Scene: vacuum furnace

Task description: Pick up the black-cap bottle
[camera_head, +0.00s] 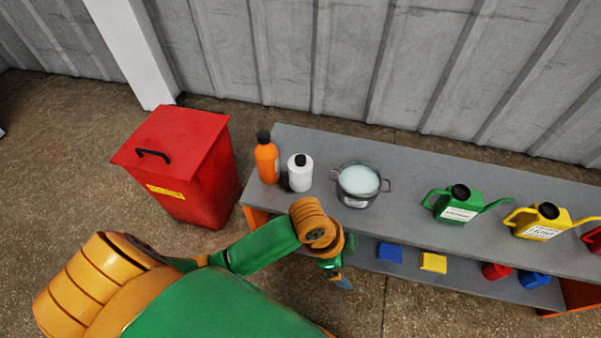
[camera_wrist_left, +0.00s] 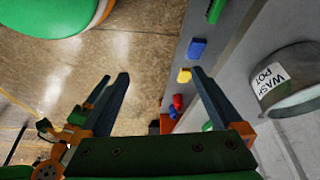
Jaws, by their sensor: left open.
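Two bottles stand upright at the left end of the grey bench top (camera_head: 450,168): an orange bottle (camera_head: 267,163) with a black cap, and to its right a white bottle (camera_head: 300,174) with a black cap. My left gripper (camera_head: 343,282) hangs in front of the bench's front edge, below and right of the bottles, and holds nothing. In the left wrist view my left gripper (camera_wrist_left: 160,74) has its fingers wide apart with only floor and lower shelf beyond. Neither bottle shows in that view. My right gripper is not in view.
A metal wash pot (camera_head: 357,184) stands right of the bottles; it also shows in the left wrist view (camera_wrist_left: 285,85). A green can (camera_head: 458,205) and a yellow can (camera_head: 543,222) stand farther right. A red bin (camera_head: 185,170) stands left. Coloured items lie on the lower shelf.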

